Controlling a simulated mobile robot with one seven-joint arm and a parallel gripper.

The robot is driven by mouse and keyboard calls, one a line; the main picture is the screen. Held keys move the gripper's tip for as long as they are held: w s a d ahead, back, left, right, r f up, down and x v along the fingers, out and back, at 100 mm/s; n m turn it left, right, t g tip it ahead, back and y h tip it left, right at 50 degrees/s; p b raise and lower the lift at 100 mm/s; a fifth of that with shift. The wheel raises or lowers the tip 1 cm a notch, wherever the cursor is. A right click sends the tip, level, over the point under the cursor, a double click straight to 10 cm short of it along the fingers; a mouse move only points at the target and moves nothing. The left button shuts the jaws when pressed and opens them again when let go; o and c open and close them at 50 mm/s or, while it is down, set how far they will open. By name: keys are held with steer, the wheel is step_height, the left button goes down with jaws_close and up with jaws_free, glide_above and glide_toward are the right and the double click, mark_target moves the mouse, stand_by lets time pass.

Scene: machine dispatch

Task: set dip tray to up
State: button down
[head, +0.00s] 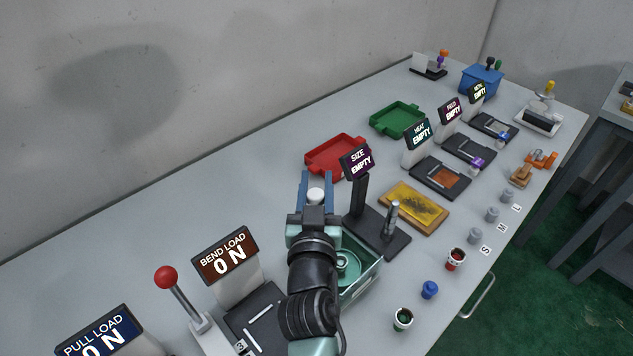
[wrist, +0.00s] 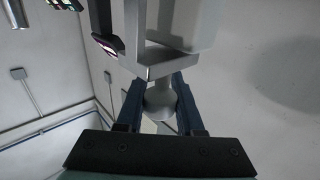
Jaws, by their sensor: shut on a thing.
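A teal open-topped tank (head: 373,277) stands on the bench in the head view, partly hidden behind my arm. A round teal tray (head: 345,266) shows inside it; its exact height is hard to judge. My gripper (head: 317,184) is beside the tank's far end, with its blue fingers on either side of a pale round knob (head: 316,195). In the wrist view my gripper (wrist: 158,92) is shut on this grey knob (wrist: 160,104), which joins a grey bracket (wrist: 150,62). The link between bracket and tray is hidden.
The SIZE stand (head: 357,162) with its black base is close right of my gripper. The BEND LOAD machine (head: 226,252) and a red-knobbed lever (head: 166,277) are at the left. A red tray (head: 335,157) lies behind. Small pots line the front edge.

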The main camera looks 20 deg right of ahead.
step_height(320, 180, up, 8)
steer(key=p, duration=0.5)
steer(key=c, duration=0.6)
jaws_free()
steer(key=shift+f, duration=0.1)
steer(key=shift+o, duration=0.4)
steer(key=shift+f, duration=0.1)
steer(key=b+v, duration=0.4)
steer(key=v, duration=0.9)
